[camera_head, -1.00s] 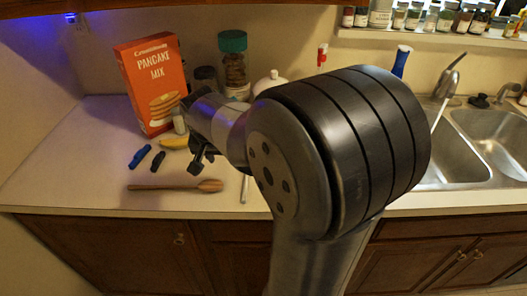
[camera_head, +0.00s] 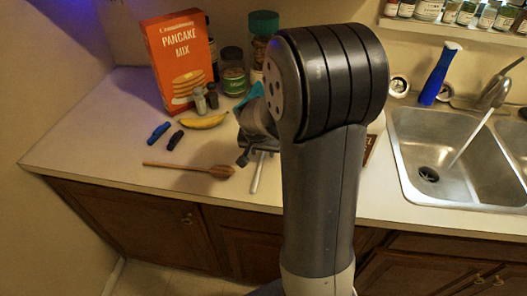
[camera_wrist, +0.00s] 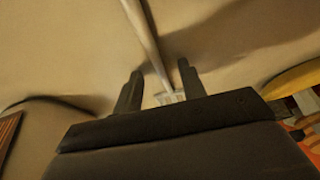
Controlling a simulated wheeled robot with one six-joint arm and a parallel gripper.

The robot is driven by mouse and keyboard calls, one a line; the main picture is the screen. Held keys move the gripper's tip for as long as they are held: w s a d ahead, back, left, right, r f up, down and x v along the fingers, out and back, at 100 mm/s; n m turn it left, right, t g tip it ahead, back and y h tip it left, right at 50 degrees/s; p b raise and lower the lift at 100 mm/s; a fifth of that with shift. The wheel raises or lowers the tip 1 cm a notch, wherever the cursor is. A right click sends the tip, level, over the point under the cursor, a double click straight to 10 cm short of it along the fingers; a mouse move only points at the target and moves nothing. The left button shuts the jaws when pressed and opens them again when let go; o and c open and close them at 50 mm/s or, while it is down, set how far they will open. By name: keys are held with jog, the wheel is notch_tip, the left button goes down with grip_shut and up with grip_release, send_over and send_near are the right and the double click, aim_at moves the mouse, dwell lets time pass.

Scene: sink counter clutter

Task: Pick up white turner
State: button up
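The white turner lies on the counter. In the head view only a pale length of its handle (camera_head: 256,174) shows below my gripper; the rest is hidden by my arm. My gripper (camera_head: 258,147) is low over the counter there. In the wrist view its two fingers (camera_wrist: 159,88) stand apart, so it is open. The turner's pale shaft (camera_wrist: 145,35) runs down from the top of the picture into the space between the fingers. A small whitish part (camera_wrist: 171,97) shows at the gripper's edge. I cannot tell whether the fingers are lowered around the turner.
A wooden spoon (camera_head: 190,168) and a banana (camera_head: 204,122) lie left of my gripper. Two small dark blue and black objects (camera_head: 167,135) lie further left. A pancake mix box (camera_head: 180,65), shakers and jars stand behind. The sink (camera_head: 450,180) is at the right.

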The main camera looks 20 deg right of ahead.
grip_shut()
dwell(0.5)
